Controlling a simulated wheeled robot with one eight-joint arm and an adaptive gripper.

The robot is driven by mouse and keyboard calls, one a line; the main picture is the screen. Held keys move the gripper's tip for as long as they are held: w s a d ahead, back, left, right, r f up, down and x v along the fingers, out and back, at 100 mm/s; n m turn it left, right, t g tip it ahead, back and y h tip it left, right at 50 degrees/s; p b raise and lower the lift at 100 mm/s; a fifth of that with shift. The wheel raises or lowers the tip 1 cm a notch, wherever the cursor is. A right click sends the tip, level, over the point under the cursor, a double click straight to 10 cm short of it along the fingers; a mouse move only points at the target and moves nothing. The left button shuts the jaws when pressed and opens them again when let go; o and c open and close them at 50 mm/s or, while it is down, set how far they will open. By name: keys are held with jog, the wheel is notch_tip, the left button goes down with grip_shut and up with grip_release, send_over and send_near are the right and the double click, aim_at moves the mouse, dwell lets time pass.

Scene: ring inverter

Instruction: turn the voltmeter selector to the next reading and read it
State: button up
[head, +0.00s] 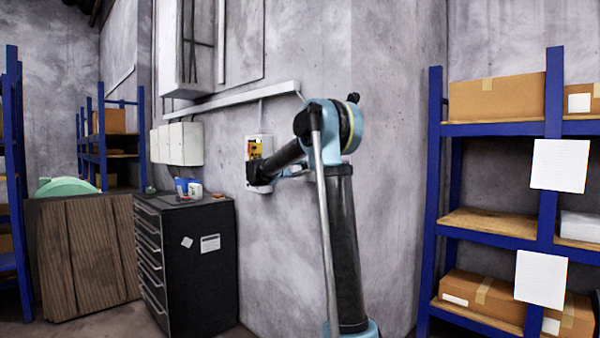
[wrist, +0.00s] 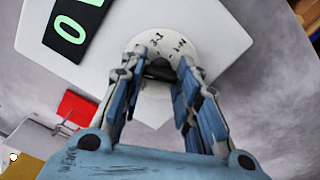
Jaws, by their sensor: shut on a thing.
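In the wrist view a white panel (wrist: 218,32) faces me, tilted in the picture. It carries a round pale dial plate (wrist: 165,42) with small dark markings and a dark selector knob (wrist: 160,69) at its middle. My gripper (wrist: 159,76) has its fingers on either side of the knob and is shut on it. A black display (wrist: 76,25) with green digits is at the upper left, cut by the frame edge; a "0" shows, the rest is cut off. In the head view the panel (head: 252,188) is on the wall, mostly hidden by my arm.
A red patch (wrist: 77,108) shows left of the fingers. In the head view a black drawer cabinet (head: 205,255) stands left of the panel, with small containers (head: 194,189) on top. A blue shelf rack (head: 432,200) with boxes stands right.

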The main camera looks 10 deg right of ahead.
jog(key=m, duration=0.4)
jog(key=shift+s+m, duration=0.1)
jog(key=shift+m, duration=0.2)
jog(key=shift+f, duration=0.1)
dwell(0.4)
jog(key=o, duration=1.1)
jog(key=shift+c, duration=0.2)
jog(key=v, duration=1.1)
jog(key=shift+a, duration=0.35)
jog(key=shift+s, duration=0.1)
